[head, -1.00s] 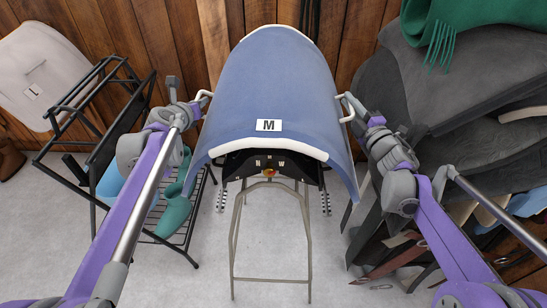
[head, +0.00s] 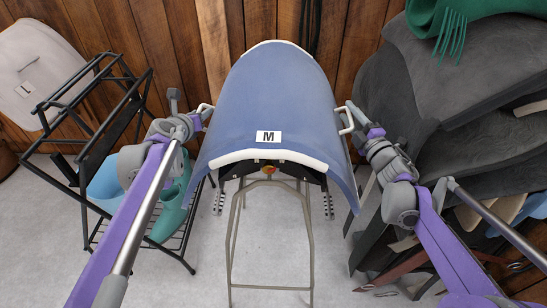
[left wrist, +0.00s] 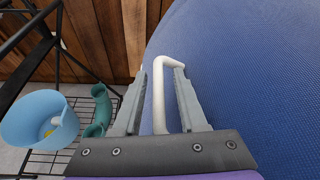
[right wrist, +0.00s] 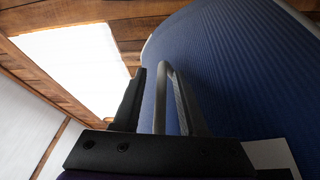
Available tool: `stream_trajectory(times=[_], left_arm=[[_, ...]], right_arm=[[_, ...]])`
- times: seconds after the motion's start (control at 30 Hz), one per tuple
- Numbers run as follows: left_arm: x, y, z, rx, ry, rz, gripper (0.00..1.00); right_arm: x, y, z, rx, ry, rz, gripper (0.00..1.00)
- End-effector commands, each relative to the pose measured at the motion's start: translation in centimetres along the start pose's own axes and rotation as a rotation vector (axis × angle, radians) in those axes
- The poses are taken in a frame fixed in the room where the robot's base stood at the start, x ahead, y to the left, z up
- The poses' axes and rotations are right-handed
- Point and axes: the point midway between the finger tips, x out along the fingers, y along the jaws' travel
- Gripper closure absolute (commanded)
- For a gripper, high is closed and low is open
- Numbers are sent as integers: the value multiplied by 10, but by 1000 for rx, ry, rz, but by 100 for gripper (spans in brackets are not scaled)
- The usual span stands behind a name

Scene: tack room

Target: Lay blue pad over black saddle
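The blue pad (head: 275,95), with white edging and an "M" label, arches over the black saddle (head: 230,172) on its stand. Only the saddle's dark front lower part shows beneath the pad's near edge; contact on top is hidden. My left gripper (head: 200,117) is at the pad's left white handle (left wrist: 158,95). Its fingers stand either side of the bar with gaps. My right gripper (head: 352,122) is at the right white handle (right wrist: 160,100). Its fingers are likewise apart around the bar, with gaps.
A grey metal stand (head: 233,245) carries the saddle. At left is a black wire rack (head: 88,165) with a light blue bucket (head: 105,182) and a teal item (head: 172,215). Dark pads (head: 470,75) crowd the right under a green fringed cloth (head: 480,15). A wooden wall closes the back.

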Motion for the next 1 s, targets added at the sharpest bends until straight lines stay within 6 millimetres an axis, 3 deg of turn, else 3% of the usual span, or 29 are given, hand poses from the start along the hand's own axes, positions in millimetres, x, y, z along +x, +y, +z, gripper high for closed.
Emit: stream_trajectory(times=[0.27,0.43,0.8,1.0], left_arm=[[-1,-1,0,0,0,-1,55],[-12,0,0,-1,0,-1,55],[-83,0,0,-1,0,1,55],[-111,0,0,-1,0,1,55]], right_arm=[[0,0,-1,0,1,0,55],[0,0,-1,0,1,0,55],[0,0,-1,0,2,0,55],[0,0,-1,0,2,0,55]])
